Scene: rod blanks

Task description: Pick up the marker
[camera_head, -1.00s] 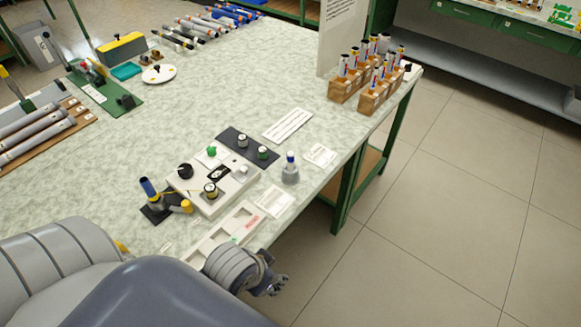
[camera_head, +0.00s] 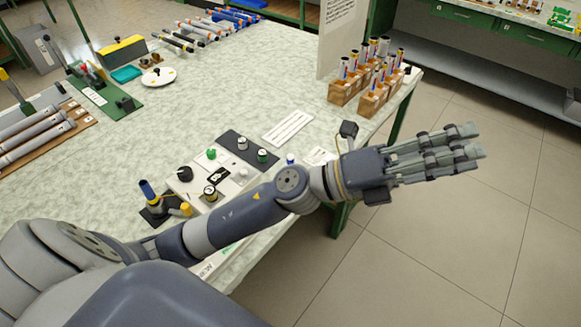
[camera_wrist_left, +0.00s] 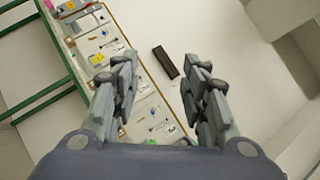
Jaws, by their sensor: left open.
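I cannot tell for certain which item is the marker. Upright white rods with coloured bands (camera_head: 344,68) stand in wooden blocks at the table's far right corner. My left gripper (camera_head: 476,142) is stretched out to the right, past the table edge and over the floor. It is open and empty, apart from all these items. In the left wrist view its fingers (camera_wrist_left: 160,82) are spread apart. My right gripper is not in view.
A white device with knobs (camera_head: 185,173) and a yellow-and-blue upright tool (camera_head: 149,191) lie near my arm. Rods in black, orange and blue (camera_head: 200,32) lie at the back. The wrist view shows a dark bar (camera_wrist_left: 165,62). The floor at right is clear.

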